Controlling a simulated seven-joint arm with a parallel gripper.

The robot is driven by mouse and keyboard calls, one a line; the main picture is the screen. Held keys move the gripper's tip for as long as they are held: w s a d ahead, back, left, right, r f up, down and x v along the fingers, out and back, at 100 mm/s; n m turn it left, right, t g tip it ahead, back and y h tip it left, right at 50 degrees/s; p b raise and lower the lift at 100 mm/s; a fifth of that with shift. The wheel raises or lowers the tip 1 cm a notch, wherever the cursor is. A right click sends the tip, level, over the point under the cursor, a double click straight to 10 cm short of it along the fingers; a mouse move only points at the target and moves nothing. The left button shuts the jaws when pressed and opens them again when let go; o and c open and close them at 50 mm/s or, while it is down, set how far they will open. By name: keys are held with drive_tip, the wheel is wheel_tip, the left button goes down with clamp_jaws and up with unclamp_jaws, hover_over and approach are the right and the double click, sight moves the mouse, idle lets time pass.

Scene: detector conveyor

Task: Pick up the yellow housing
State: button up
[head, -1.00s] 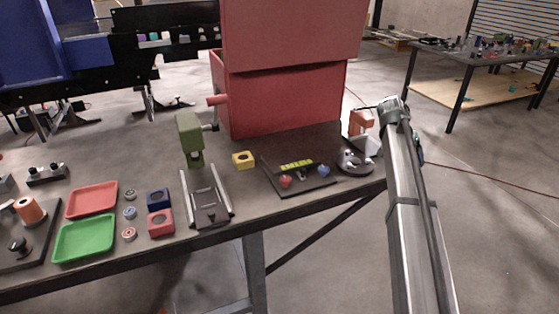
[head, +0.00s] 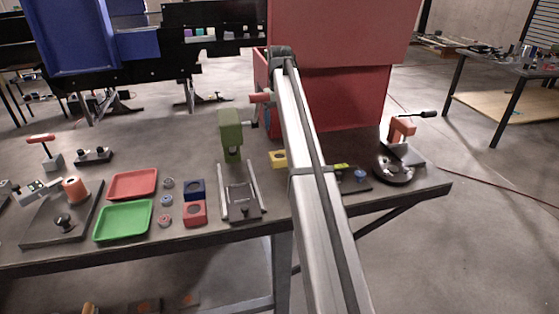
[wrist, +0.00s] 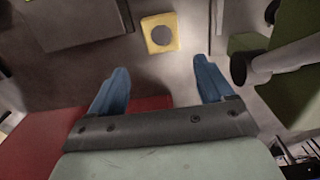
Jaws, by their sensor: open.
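The yellow housing (head: 278,158) is a small square block with a round hole. It sits on the table just left of my arm in the head view, right of the green press. In the wrist view the housing (wrist: 161,33) lies at the top middle, ahead of my gripper and roughly in line with the gap between its fingers. My gripper (wrist: 160,84) has two blue fingers, spread apart with nothing between them. It is apart from the housing. In the head view my arm hides the gripper and part of the table behind it.
The green press (head: 231,134) stands left of the housing, with a railed fixture (head: 241,196) in front. A large red box (head: 345,97) stands behind. A dark plate (wrist: 75,20) lies beside the housing. Blue (head: 194,186) and red (head: 195,212) housings sit further left.

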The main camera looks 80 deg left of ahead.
sight(280, 157)
wheel_tip(280, 157, down, 14)
drive_tip(key=shift+s+d+r, duration=0.1)
drive_tip(key=shift+s+d, duration=0.05)
idle(0.7)
drive_tip(key=shift+c, duration=0.4)
drive_tip(key=c, duration=0.9)
drive_tip(key=shift+r, duration=0.1)
drive_tip(key=shift+c, duration=0.2)
drive_tip(key=shift+r, duration=0.1)
